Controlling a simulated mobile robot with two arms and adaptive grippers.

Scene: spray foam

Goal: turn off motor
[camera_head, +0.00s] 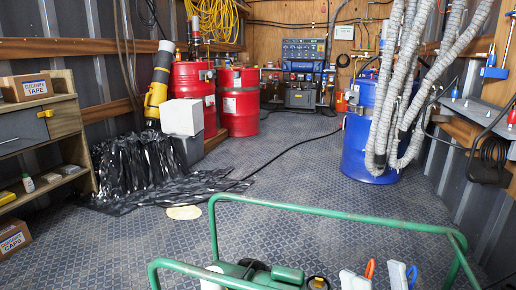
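A green machine (285,274) with a rounded housing sits low inside a green tube frame (330,214) at the bottom of the head view. It looks like a motor, but most of it is cut off by the lower edge. I cannot make out a switch on it or whether it is running. My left gripper is not in view. A dark shape (488,170) with black cable around it is at the right wall; I cannot tell whether it is my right gripper, or its opening.
A blue drum (362,147) with grey ribbed hoses (388,75) stands at right. Red drums (239,102) and black plastic sheeting (140,165) are at left. A black hose (300,145) crosses the floor. The middle floor (290,175) is mostly clear.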

